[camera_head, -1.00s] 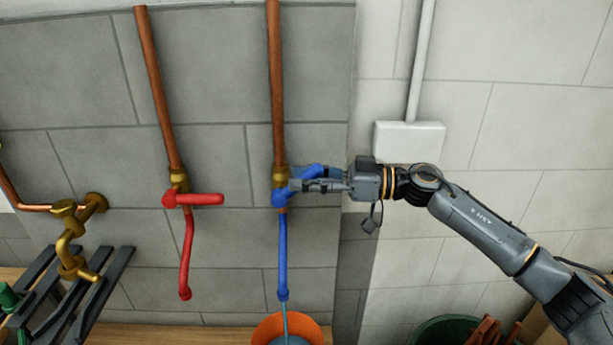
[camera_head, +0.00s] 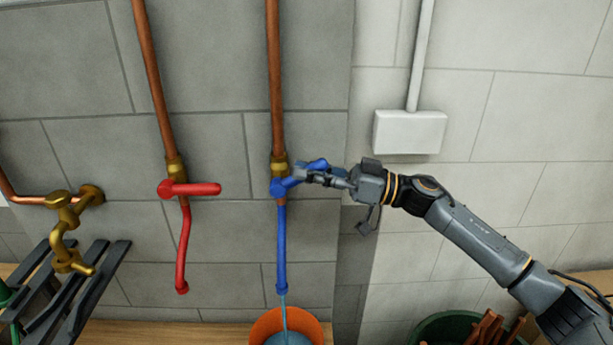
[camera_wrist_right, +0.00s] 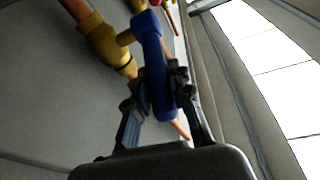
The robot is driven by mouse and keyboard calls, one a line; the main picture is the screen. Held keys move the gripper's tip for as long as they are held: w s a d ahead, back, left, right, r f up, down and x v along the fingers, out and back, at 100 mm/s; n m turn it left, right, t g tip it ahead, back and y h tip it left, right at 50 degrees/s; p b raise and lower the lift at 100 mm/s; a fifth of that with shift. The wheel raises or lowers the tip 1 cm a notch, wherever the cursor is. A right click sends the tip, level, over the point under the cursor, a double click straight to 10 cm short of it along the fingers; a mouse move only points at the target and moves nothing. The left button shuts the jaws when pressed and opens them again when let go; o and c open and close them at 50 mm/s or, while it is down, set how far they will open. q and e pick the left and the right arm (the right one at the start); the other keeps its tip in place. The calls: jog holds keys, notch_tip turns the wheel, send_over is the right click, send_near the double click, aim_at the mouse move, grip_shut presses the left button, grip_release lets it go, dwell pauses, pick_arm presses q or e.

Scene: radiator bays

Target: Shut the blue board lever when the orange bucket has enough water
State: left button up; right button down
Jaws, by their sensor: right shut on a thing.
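The blue lever (camera_head: 290,184) sits on a brass valve under a copper pipe on the grey wall. It points right and slightly up. My right gripper (camera_head: 312,176) is shut on it. In the right wrist view the blue lever (camera_wrist_right: 155,70) lies between the two fingers of the right gripper (camera_wrist_right: 158,90). A blue spout (camera_head: 282,245) hangs down from the valve. A thin stream of water runs from it into the orange bucket (camera_head: 262,328), where bluish water shows. The bucket's lower part is cut off by the frame. My left gripper is not in view.
A red lever (camera_head: 195,189) with a red spout stands to the left. A brass tap (camera_head: 68,225) is above a dark slatted rack (camera_head: 75,290) at far left. A white box (camera_head: 409,132) is on the wall. A green tub (camera_head: 432,328) stands at lower right.

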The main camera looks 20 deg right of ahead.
jog(key=shift+s+d+f+m+t+y+b, duration=0.2)
jog(key=shift+f+t+y+b, duration=0.4)
jog(key=shift+y+b, duration=0.55)
jog(key=shift+w+d+f+m+t+y+b, duration=0.2)
jog(key=shift+f+t+y+b, duration=0.45)
jog(key=shift+b, duration=0.85)
jog(key=shift+s+d+f+m+t+y+b, duration=0.15)
jog(key=shift+f+m+t+y+b, duration=0.25)
jog(key=shift+f+y+b, duration=0.55)
jog(key=shift+r+b, duration=0.25)
jog(key=shift+b, duration=0.1)
jog(key=c, duration=1.2)
grip_release()
jog(key=shift+o, duration=0.2)
jog(key=v, duration=1.2)
jog(key=shift+a+f+t, duration=0.1)
jog(key=shift+f+t, duration=0.05)
jog(key=shift+t, duration=0.1)
